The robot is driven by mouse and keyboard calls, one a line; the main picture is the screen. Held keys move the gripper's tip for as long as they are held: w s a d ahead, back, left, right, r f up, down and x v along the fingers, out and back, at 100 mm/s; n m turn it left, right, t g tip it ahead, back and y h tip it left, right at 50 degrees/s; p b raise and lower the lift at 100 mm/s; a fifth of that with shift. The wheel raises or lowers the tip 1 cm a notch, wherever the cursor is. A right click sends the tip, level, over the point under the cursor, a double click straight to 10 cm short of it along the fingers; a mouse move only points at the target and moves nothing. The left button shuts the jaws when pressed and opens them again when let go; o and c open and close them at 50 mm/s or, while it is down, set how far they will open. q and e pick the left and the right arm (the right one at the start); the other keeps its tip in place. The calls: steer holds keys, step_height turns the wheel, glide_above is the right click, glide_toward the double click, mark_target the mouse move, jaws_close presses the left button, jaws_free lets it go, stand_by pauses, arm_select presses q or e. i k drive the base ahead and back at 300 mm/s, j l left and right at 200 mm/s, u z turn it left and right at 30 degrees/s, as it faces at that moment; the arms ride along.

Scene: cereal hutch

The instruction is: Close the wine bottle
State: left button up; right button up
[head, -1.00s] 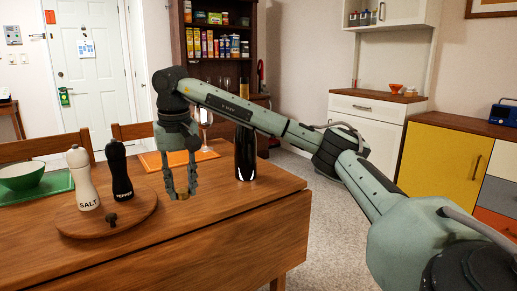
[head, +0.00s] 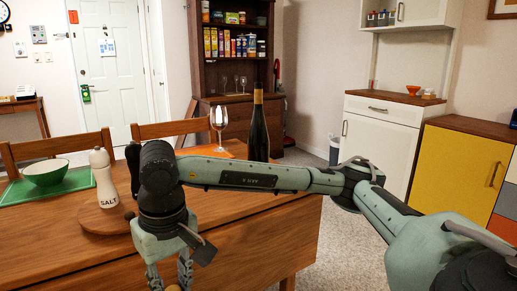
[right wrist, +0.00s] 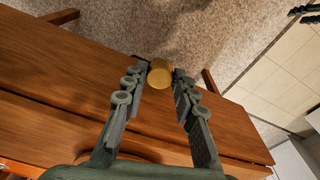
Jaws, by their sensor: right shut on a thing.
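The wine bottle (head: 258,135), dark with a gold-tan neck, stands upright on the wooden table in the head view. My right gripper (head: 171,280) points down at the bottom edge of the head view, to the left of the bottle and nearer to me. It is shut on a small tan cork (right wrist: 160,74), which shows between its fingertips in the right wrist view. The cork is well apart from the bottle. My right forearm crosses in front of the bottle's lower part and hides its base. My left gripper is in neither view.
The wooden table (head: 240,232) also holds a white salt mill (head: 104,180) on a round board (head: 95,222), a wine glass (head: 219,118) and a green bowl (head: 45,173). A darker mill is mostly hidden behind my arm. Chairs stand behind the table.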

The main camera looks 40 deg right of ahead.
mark_target(257, 143)
steer(key=l, duration=0.6)
steer(key=k+l, duration=0.15)
steer(key=l, duration=1)
steer(key=k+l+u, duration=0.1)
steer(key=l, duration=0.5)
steer(key=k+l, duration=0.1)
steer(key=l, duration=1.05)
steer(key=k+u, duration=0.05)
